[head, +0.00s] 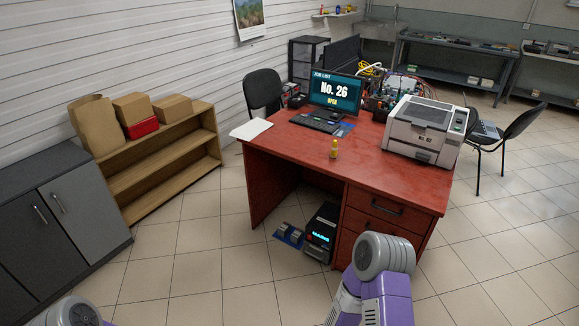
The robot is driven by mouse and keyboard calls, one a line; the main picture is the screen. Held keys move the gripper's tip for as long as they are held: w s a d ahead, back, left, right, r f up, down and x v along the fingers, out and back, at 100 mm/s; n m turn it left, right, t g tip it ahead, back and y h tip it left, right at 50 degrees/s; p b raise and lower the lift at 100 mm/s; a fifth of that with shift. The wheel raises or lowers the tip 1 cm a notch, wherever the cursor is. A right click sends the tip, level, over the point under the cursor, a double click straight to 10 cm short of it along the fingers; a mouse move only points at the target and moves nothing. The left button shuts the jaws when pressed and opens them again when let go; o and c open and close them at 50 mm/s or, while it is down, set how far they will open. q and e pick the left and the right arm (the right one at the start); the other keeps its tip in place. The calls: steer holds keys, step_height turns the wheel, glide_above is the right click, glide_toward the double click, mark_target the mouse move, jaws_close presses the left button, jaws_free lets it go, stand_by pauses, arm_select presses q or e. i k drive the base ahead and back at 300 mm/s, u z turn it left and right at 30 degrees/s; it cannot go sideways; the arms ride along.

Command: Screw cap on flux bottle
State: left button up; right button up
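A small yellow bottle (334,150) stands upright on the red desk (290,160), near the middle of its top. It is too small to tell whether a cap is on it, and I cannot make out a separate cap. My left arm shows only as a rounded grey and purple part at the bottom left edge. My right arm shows as a purple and grey link at the bottom, in front of the desk's drawers. Neither gripper is in view.
On the desk are a monitor (335,92), a keyboard (315,122), a white printer (424,131) and papers (251,129). A black device (321,232) stands on the floor under the desk. Black chairs (262,90) stand behind and right. A wooden shelf (165,160) is left. The tiled floor before the desk is clear.

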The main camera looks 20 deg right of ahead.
mark_target(334, 154)
steer(key=u, duration=0.35)
steer(key=i, duration=1.55)
steer(key=z, duration=1.3)
steer(key=i, duration=0.65)
steer(key=z, duration=0.7)
